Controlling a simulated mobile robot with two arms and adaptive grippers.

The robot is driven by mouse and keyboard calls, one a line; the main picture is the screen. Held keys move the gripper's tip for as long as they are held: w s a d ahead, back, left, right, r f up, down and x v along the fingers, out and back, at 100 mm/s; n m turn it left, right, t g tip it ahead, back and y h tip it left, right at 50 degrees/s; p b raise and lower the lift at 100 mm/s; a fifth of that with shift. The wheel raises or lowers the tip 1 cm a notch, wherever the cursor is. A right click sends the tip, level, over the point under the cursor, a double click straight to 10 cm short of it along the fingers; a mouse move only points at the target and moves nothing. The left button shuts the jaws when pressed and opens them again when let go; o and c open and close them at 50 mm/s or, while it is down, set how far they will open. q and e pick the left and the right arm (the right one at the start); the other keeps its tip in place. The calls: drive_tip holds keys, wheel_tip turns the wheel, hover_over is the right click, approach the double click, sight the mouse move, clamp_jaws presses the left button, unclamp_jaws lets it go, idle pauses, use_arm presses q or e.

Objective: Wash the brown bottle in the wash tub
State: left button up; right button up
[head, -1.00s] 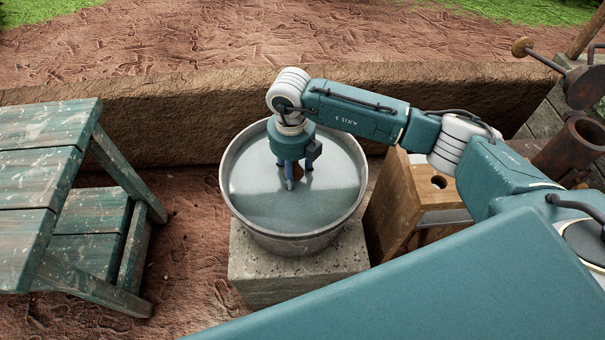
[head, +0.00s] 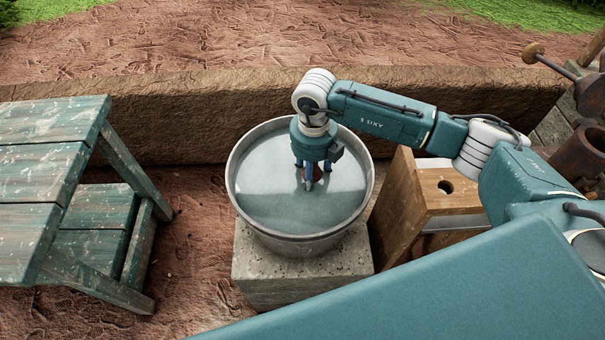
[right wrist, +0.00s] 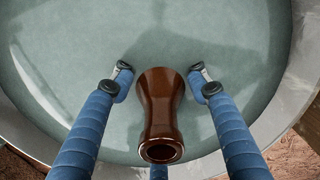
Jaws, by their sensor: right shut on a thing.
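The wash tub (head: 252,220) is a round grey metal basin full of murky grey-green water. My right gripper (head: 309,178) points down into it, right of the middle, with its blue fingers at the water. In the right wrist view the glossy brown bottle (right wrist: 160,112) stands between the blue fingers of my right gripper (right wrist: 161,82), its open mouth towards the camera. The gripper is shut on the bottle. In the head view the gripper hides the bottle. My left gripper is not in view.
The tub stands on a concrete block (head: 290,285). A wooden box with a round hole (head: 425,190) is close on its right. A weathered green stepped bench (head: 60,130) stands at the left. A low mud wall (head: 190,115) runs behind. Rusty metal parts (head: 580,150) are at far right.

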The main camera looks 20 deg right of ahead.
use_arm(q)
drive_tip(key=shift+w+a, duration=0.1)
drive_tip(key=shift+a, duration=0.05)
use_arm(e)
wheel_tip(320, 180, up, 5)
drive_tip(key=p, duration=0.3)
drive_tip(key=shift+f, duration=0.2)
wheel_tip(320, 180, up, 12)
drive_tip(key=p, duration=0.7)
drive_tip(key=shift+p, duration=0.4)
drive_tip(key=shift+r+p, duration=0.3)
drive_tip(key=shift+r, duration=0.25)
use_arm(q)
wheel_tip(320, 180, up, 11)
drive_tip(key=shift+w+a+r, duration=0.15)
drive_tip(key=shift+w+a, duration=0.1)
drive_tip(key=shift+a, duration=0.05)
